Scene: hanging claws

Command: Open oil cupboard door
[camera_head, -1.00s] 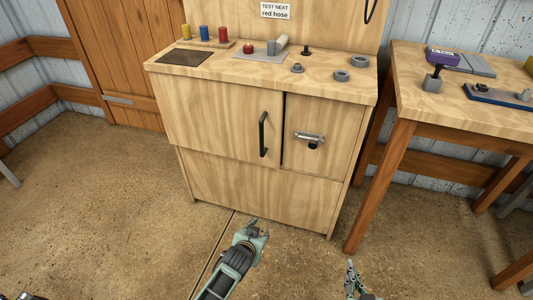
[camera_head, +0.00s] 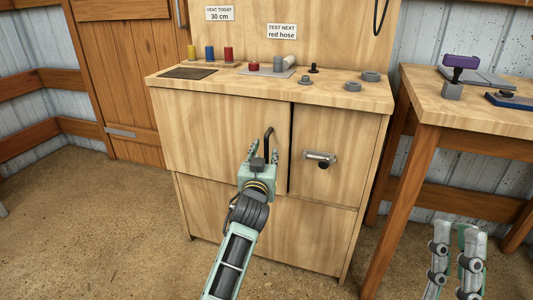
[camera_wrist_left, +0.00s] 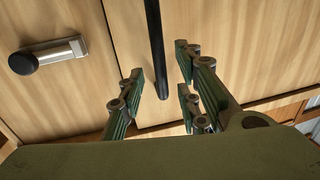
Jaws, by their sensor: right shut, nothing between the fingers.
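The wooden cupboard (camera_head: 215,210) stands ahead, its doors shut. Its left door (camera_head: 205,130) carries a black vertical bar handle (camera_head: 268,137), which also shows in the left wrist view (camera_wrist_left: 155,45). The narrower right door (camera_head: 335,135) has a metal latch with a black knob (camera_head: 320,159), also in the left wrist view (camera_wrist_left: 48,55). No label shows which door is the oil one. My left gripper (camera_head: 262,153) is open in front of the black handle; in the wrist view the handle's lower end lies between its spread fingers, with no clear contact. My right gripper (camera_head: 458,230) is shut and empty at the lower right.
The cupboard top (camera_head: 310,95) holds coloured cylinders, a dark mat, a red button and grey rings. A wooden table (camera_head: 440,110) with a purple-topped tool (camera_head: 460,62) stands at the right. The floor (camera_head: 90,225) at the left is clear.

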